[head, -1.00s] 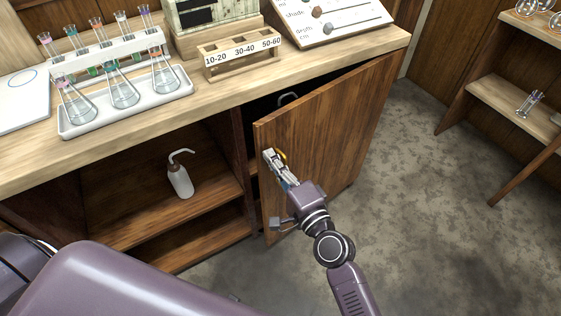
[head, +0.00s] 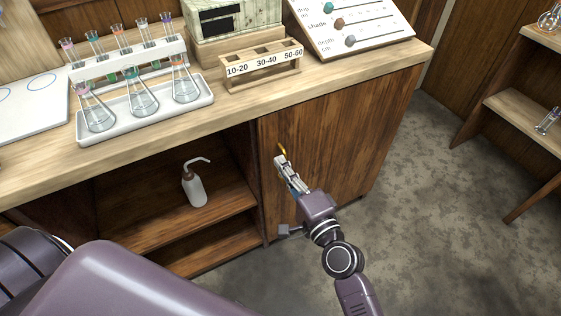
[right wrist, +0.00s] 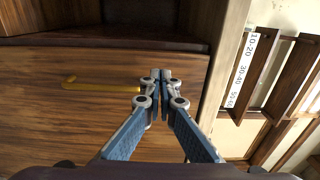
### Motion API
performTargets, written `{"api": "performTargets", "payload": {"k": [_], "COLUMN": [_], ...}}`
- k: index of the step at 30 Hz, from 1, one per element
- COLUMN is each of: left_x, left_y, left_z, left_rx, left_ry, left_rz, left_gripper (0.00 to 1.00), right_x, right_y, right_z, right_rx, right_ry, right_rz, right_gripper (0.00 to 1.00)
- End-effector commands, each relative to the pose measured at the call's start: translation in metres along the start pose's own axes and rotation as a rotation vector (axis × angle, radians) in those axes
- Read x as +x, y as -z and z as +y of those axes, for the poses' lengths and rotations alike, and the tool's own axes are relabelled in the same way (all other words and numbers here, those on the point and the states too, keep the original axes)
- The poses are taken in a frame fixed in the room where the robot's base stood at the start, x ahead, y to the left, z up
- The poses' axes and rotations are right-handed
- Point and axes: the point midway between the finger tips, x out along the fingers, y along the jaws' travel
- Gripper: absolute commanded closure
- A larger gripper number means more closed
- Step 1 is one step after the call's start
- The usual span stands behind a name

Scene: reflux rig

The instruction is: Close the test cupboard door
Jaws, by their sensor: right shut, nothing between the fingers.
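The test cupboard door (head: 345,135) is a brown wooden panel under the right part of the bench. In the head view it lies about flush with the cupboard front; I cannot tell whether a small gap is left. A yellow handle (head: 284,149) sits near its left upper edge and also shows in the right wrist view (right wrist: 100,87). My right gripper (head: 281,161) is shut and empty, in front of the door just below the handle. In the right wrist view its fingertips (right wrist: 161,76) are together near the door surface; contact cannot be told. My left gripper is not in view.
The open cupboard bay (head: 150,195) left of the door holds a white wash bottle (head: 194,186). On the bench stand a flask tray (head: 203,101), a labelled wooden rack (head: 262,72) and a slider board (head: 350,28). Floor (head: 425,180) is clear at the right.

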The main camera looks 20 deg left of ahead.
Motion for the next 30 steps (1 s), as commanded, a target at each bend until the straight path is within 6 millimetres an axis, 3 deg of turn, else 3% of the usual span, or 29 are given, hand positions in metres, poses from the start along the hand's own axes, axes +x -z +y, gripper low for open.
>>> {"api": "performTargets", "payload": {"k": [9, 15, 21, 30], "left_x": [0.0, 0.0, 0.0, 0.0], "left_y": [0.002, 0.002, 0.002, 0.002], "left_z": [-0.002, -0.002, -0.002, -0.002], "left_rx": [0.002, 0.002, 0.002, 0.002], "left_ry": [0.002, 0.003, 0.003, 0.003], "left_rz": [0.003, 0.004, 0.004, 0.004], "left_gripper": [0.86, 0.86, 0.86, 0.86], "right_x": [-0.068, -0.096, -0.107, -0.108], "right_y": [0.0, 0.0, -0.001, 0.0], "right_z": [0.002, 0.001, 0.0, 0.0], "right_rx": [-0.002, -0.001, 0.001, 0.002], "right_ry": [-0.004, -0.003, -0.001, -0.001], "right_rz": [-0.001, -0.001, -0.001, 0.0], "right_gripper": [1.0, 1.0, 1.0, 1.0]}}
